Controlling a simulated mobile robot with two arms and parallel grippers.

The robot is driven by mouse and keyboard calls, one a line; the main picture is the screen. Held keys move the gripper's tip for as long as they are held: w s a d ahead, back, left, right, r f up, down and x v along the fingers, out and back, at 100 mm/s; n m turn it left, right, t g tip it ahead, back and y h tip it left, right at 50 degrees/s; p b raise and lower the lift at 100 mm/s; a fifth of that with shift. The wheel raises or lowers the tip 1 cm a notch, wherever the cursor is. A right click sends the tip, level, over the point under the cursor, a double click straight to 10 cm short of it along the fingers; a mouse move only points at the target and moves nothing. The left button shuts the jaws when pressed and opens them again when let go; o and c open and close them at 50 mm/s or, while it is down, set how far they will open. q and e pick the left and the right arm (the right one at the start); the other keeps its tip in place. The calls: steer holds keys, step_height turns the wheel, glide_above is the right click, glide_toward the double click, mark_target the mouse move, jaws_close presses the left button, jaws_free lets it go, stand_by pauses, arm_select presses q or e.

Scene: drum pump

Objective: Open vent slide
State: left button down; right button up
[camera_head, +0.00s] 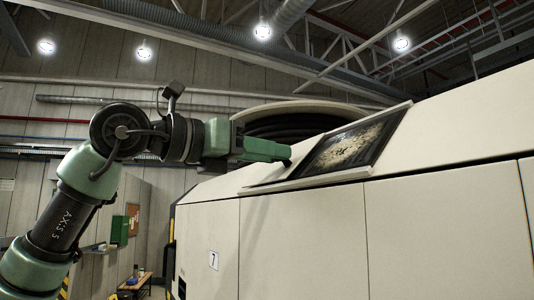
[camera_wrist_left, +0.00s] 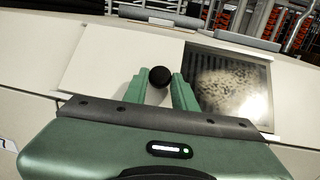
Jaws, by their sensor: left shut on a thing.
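The vent slide (camera_wrist_left: 105,57) is a flat pale plate with a round black knob (camera_wrist_left: 159,77) on it. In the wrist view it lies to the left of a dark framed opening (camera_wrist_left: 228,85) with a dusty, mottled surface. The opening also shows in the head view (camera_head: 345,147), on the sloped top edge of the machine. My left gripper (camera_wrist_left: 159,84) has its two green fingers on either side of the knob and is shut on it. In the head view my left gripper (camera_head: 287,156) reaches in from the left, and its fingertips hide the knob. My right gripper is not in view.
The large cream machine (camera_head: 310,230) fills the right of the head view, with flat panels below the vent. A big dark round duct or coil (camera_head: 300,124) stands behind my gripper. A bench (camera_head: 135,284) and a green box (camera_head: 120,230) are at the far lower left.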

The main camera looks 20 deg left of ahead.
arm_select(q)
steer(key=c, duration=1.3)
jaws_free()
steer(key=shift+o, duration=0.8)
steer(key=shift+w, duration=0.15)
steer(key=b+v, duration=0.3)
steer(key=v, duration=0.4)
steer(key=shift+s+a, duration=0.2)
steer(key=shift+s, duration=0.1)
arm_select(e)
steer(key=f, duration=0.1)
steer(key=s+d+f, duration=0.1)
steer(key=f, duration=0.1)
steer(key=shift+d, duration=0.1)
arm_select(q)
steer(key=shift+f, duration=0.1)
